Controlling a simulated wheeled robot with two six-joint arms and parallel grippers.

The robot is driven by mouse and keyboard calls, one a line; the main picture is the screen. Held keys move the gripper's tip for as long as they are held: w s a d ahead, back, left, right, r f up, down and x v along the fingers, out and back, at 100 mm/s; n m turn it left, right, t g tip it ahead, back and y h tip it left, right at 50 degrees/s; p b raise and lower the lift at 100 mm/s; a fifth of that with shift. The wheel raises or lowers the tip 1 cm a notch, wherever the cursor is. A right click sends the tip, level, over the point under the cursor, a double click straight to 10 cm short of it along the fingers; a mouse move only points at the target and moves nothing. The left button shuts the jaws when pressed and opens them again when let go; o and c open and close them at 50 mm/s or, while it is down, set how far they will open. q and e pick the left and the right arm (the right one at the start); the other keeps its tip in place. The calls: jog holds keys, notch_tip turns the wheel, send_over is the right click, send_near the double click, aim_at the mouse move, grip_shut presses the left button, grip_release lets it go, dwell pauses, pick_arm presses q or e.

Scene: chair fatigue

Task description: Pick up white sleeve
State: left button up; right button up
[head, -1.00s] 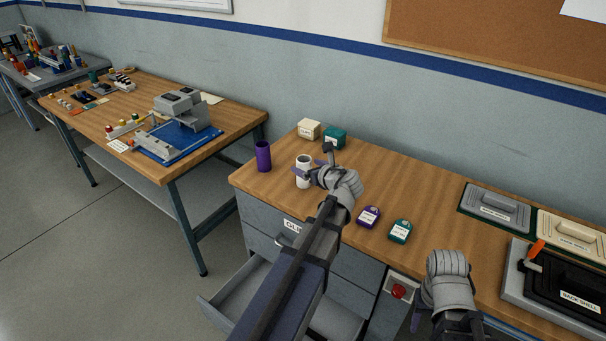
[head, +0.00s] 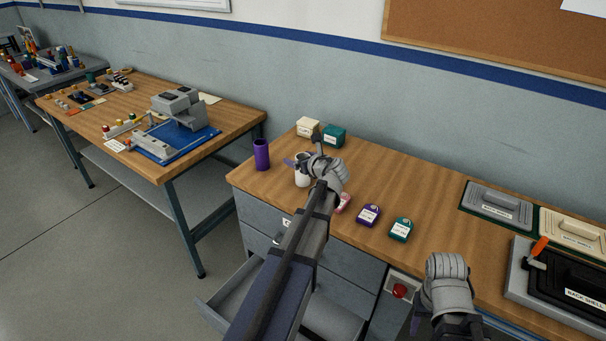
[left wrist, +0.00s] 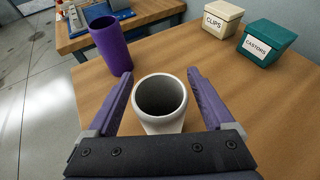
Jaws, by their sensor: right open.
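The white sleeve (head: 302,178) is a hollow white cylinder standing upright near the left end of the near wooden desk. It also shows in the left wrist view (left wrist: 160,122), its dark open top facing up. My left gripper (head: 303,163) is at the sleeve. In the left wrist view its two purple fingers (left wrist: 160,82) are spread on either side of the sleeve, with visible gaps to it. Part of the sleeve is hidden behind the gripper body. My right gripper (head: 415,322) is low at the desk's front edge, away from the sleeve, its fingers mostly hidden.
A purple sleeve (head: 262,155) stands just left of the white one. Behind are the cream clips box (head: 307,127) and the teal castors box (head: 334,135). Purple (head: 369,215) and teal (head: 401,229) labelled items lie to the right. A drawer (head: 232,299) hangs open below.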

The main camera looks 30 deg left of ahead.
pick_arm(q)
grip_shut()
dwell(0.5)
jog(key=shift+r, duration=0.1)
notch_tip(320, 180, up, 10)
jog(key=p, duration=1)
